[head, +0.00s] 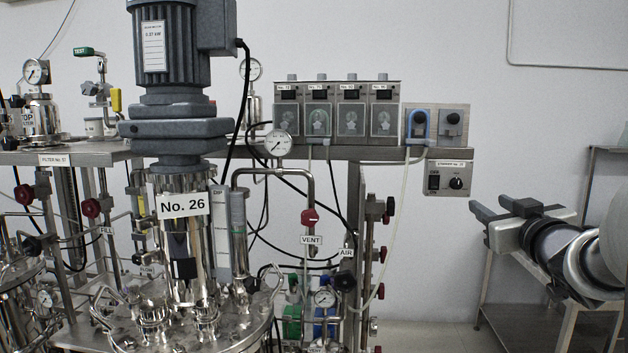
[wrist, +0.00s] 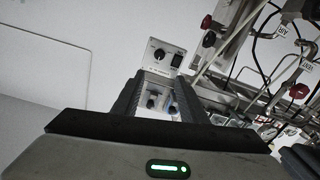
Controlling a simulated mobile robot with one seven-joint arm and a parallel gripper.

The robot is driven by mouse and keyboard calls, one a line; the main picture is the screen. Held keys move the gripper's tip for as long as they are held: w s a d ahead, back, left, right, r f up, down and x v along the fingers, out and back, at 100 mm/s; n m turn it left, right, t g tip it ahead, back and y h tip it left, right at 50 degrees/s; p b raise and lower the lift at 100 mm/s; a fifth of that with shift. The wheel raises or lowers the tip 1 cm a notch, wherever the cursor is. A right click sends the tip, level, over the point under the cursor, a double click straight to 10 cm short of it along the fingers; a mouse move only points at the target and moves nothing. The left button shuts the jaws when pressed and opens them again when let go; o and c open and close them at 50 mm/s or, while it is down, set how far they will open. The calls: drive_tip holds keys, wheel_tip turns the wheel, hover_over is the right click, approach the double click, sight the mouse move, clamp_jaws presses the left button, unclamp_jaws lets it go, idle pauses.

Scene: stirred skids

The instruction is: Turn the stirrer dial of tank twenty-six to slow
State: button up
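Tank twenty-six stands left of centre in the head view, under a grey motor (head: 172,50) and a "No. 26" plate (head: 183,205). A grey stirrer box (head: 447,178) hangs below the shelf's right end. It has a black round dial (head: 456,183) on its right and a black switch (head: 434,182) on its left. In the wrist view, the box (wrist: 174,53) and dial (wrist: 159,54) appear upside down beyond the fingers. My gripper (head: 490,203) is open and empty, right of the box and apart from it.
A pale tube (head: 396,215) hangs left of the box. Red valve knobs (head: 310,218) lie further left. The wall right of the box is clear.

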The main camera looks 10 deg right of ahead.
sight(458, 185)
drive_tip(key=p+x, duration=0.2)
drive_tip(key=x, duration=1.5)
drive_tip(key=shift+w+d, duration=0.1)
drive_tip(key=shift+c, duration=0.3)
clamp_jaws()
